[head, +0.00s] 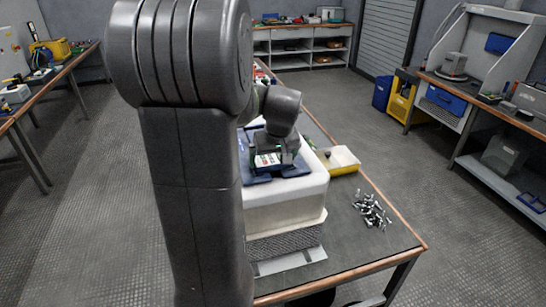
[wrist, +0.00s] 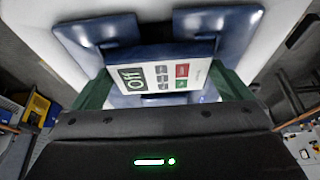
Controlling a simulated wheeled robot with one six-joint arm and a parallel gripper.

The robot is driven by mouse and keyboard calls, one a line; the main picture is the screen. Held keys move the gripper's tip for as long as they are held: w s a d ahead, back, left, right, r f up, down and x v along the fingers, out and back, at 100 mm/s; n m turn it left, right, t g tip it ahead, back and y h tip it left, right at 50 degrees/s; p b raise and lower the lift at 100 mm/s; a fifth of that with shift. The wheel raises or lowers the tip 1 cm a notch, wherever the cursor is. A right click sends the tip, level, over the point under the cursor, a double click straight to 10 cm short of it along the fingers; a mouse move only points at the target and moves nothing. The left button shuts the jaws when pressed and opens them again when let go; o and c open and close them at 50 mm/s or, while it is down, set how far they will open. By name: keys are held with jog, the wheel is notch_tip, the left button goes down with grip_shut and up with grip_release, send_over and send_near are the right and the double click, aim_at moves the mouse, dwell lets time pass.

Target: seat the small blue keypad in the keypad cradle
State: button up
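The small keypad (wrist: 165,76) has a pale face with a dark display reading "Off", grey keys, and a red and a green key. It sits between the two green fingers of my gripper (wrist: 163,88), which appear to press on its sides. In the head view the keypad (head: 267,160) shows under my gripper (head: 270,156), tilted. The blue keypad cradle (head: 257,179) is on top of the white housing, with two raised blue plates (wrist: 217,30) behind the keypad. The keypad is at the cradle, but its underside is hidden, so I cannot tell whether it touches.
The white housing (head: 290,205) stands on a dark bench (head: 350,228) with a copper-coloured edge. A yellow tray with a pale block (head: 343,158) is to its right. Loose screws (head: 372,210) lie near the right edge. My arm covers the bench's left side.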

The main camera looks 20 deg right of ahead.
jog(key=b+v, duration=0.1)
jog(key=v, duration=1.3)
jog(key=shift+w+a+f, duration=0.1)
jog(key=p+x, duration=0.1)
jog(key=x, duration=1.2)
jog(key=shift+w+f, duration=0.1)
jog(key=shift+f, duration=0.25)
jog(key=shift+r, duration=0.3)
